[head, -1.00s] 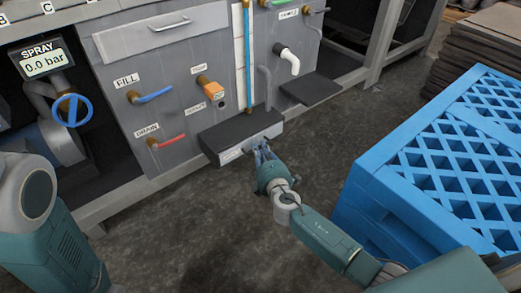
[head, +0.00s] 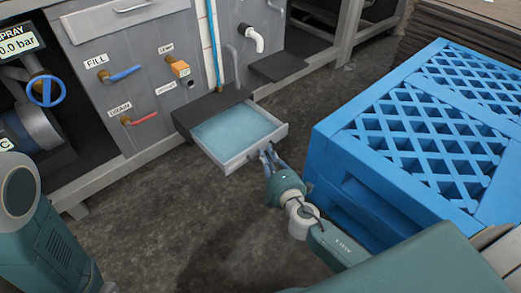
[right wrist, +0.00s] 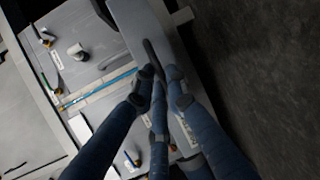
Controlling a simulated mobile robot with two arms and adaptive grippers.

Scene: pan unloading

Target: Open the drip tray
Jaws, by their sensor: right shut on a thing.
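The drip tray (head: 240,161) is a light grey drawer low on the front of the grey machine. It stands pulled out from under a dark shelf (head: 207,108), with a pale blue surface showing inside. My right gripper (head: 267,152) is at the tray's front face, shut on its handle; its fingers partly hide the handle. In the right wrist view the blue-grey fingers (right wrist: 160,77) close around a dark handle (right wrist: 153,54) on a grey panel. My left gripper is out of view.
A blue pallet-like crate (head: 340,180) stands close to the right of my right arm. Red (head: 143,118) and blue (head: 125,73) valve levers, an orange valve (head: 180,68) and a white spout (head: 254,40) are on the machine. The floor (head: 170,205) in front is clear.

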